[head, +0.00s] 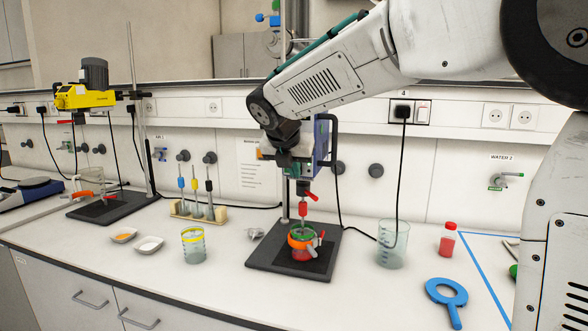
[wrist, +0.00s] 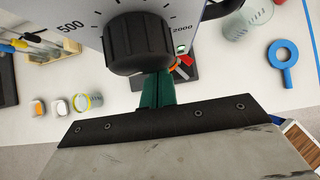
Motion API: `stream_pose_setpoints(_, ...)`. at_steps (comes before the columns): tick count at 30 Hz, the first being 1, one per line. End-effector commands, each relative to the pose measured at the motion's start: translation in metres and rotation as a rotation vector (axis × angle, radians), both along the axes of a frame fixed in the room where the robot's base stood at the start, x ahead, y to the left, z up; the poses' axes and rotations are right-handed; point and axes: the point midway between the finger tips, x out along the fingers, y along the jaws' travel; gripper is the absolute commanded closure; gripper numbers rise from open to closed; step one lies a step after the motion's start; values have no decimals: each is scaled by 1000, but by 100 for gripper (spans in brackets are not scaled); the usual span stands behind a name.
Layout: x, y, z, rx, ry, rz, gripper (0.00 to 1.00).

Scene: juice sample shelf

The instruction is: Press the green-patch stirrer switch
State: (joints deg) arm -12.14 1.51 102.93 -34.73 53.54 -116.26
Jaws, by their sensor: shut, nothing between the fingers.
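A stirrer with a blue-violet housing (head: 321,140) stands on a dark base, partly hidden behind my arm in the head view. In the wrist view its pale front panel (wrist: 85,25) fills the top, with a large black dial knob (wrist: 138,42) and a scale marked 500 and 2000. A small patch (wrist: 181,49) that looks green and white sits right of the knob; I take it for the switch. My gripper (wrist: 163,76) is shut and empty, its green fingers just below the knob and lower left of that patch. Contact cannot be told.
Below the stirrer is a vessel with an orange clamp (head: 302,242) on the black base plate (head: 262,258). A beaker (head: 393,247), red bottle (head: 447,239) and blue ring (head: 446,292) lie right. A yellow stirrer (head: 85,97) stands left. A black cable (head: 401,170) hangs behind.

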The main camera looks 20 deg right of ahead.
Motion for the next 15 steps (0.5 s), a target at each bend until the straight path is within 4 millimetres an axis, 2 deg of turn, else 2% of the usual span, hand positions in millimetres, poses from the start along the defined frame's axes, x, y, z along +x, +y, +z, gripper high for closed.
stream_pose_setpoints(15, 1, -1, 19, -2, -7, 0, 100)
